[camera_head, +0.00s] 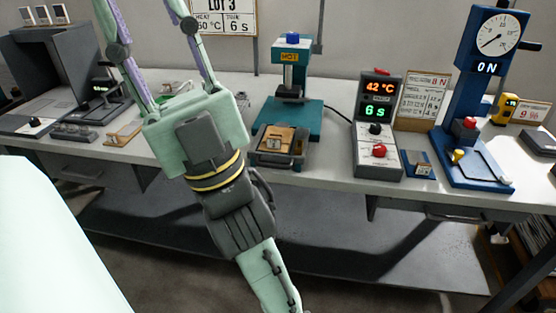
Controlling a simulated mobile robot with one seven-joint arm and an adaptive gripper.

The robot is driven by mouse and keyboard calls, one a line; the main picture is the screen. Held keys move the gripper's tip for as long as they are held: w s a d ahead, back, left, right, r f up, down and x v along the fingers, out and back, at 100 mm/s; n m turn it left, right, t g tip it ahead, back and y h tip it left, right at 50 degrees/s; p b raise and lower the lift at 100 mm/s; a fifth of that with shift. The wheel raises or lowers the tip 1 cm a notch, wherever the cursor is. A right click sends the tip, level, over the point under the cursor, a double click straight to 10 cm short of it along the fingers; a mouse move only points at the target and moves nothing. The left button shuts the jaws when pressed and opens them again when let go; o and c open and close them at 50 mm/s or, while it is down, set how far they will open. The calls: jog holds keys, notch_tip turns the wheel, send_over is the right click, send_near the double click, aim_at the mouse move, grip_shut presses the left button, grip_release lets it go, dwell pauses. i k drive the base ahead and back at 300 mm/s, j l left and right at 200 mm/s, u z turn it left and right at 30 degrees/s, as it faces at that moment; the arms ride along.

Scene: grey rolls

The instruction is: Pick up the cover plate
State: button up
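No label marks the cover plate, so I cannot tell for sure which piece it is. A flat tan plate (285,138) with a small pale piece at its front lies in a dark tray (279,159) on the bench, in front of the teal press. Another flat tan piece (123,134) lies further left on the bench. My gripper (147,12) is raised large in the foreground, left of the tray. Its two purple fingers stand well apart, with nothing seen between them; their tips are cut off by the top edge. Its palm and wrist hide part of the bench.
The teal press (291,112) stands behind the tray. A grey timer box (378,140) reads 42 °C and 6 s. A blue gauge stand (475,120) is at right. A dark grey machine (55,65) is at left. Bare bench shows between tray and timer box.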

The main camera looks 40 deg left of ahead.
aim_at(285, 133)
jog(key=i+j+u, duration=0.15)
jog(key=u, duration=0.2)
jog(key=i+j+u, duration=0.2)
jog(key=u, duration=0.15)
jog(key=i+j+u, duration=0.3)
jog(key=k+l, duration=0.1)
